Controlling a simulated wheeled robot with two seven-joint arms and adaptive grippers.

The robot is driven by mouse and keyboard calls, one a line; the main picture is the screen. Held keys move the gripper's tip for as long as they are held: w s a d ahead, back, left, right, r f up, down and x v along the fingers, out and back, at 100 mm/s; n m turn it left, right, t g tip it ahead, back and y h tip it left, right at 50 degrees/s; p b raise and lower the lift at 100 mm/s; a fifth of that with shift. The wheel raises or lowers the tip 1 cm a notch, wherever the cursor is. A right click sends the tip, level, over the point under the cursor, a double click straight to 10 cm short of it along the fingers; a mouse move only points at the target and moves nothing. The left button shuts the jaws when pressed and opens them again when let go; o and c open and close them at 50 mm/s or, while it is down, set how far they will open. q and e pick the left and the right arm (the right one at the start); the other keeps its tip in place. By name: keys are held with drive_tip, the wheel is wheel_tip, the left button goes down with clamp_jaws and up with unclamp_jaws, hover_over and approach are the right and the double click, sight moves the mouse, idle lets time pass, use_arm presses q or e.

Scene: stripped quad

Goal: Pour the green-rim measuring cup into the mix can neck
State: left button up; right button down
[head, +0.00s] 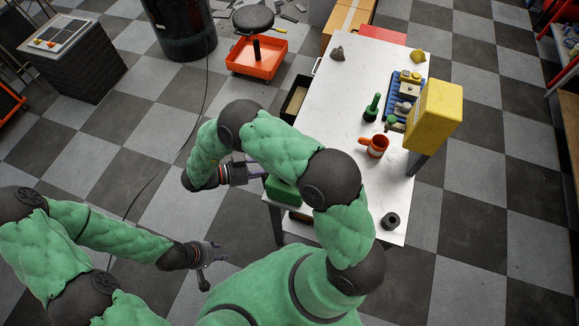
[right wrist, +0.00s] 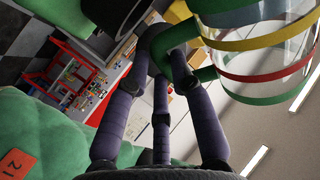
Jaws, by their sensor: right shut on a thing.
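My right gripper (right wrist: 165,75) is shut on the green handle of the measuring cup (right wrist: 262,62), which is clear with green, yellow and red bands. The cup fills the upper right of the right wrist view; I cannot make out its contents. In the head view my right gripper (head: 248,173) is at the table's near-left corner, and the cup cannot be made out there. A green block-like body (head: 283,192), likely the mix can, stands beside it, partly behind my arm; its neck is hidden. My left gripper (head: 213,256) is open and empty over the floor.
The white table (head: 335,100) holds an orange mug (head: 374,147), a green bottle (head: 372,107), a blue tray (head: 393,112) of small parts, a yellow box (head: 434,108) at the right edge and a black ring (head: 390,220). The table's middle left is clear.

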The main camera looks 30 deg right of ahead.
drive_tip(key=shift+w+a+f+n+g+h+b, duration=0.1)
drive_tip(key=shift+w+f+n+g+h+b, duration=0.1)
drive_tip(key=shift+f+n+h+b, duration=0.25)
drive_tip(key=shift+w+a+f+n+g+h+b, duration=0.15)
drive_tip(key=shift+f+n+g+b, duration=0.1)
drive_tip(key=shift+f+b, duration=0.2)
drive_tip(key=shift+w+r+n+g+h+b, duration=0.1)
drive_tip(key=shift+w+n+g+h+b, duration=0.2)
drive_tip(key=shift+n+h+b, duration=0.1)
drive_tip(key=shift+r+p, duration=0.35)
drive_tip(key=shift+p, duration=0.3)
drive_tip(key=shift+w+r+p, duration=0.1)
drive_tip(key=shift+p, duration=0.65)
drive_tip(key=p, duration=0.3)
drive_tip(key=shift+w+a+n, duration=0.1)
drive_tip(key=shift+n, duration=0.2)
drive_tip(key=shift+h+p, duration=0.3)
drive_tip(key=shift+p, duration=0.95)
wheel_tip(320, 180, up, 5)
drive_tip(key=p, duration=0.4)
drive_tip(key=shift+f, duration=0.2)
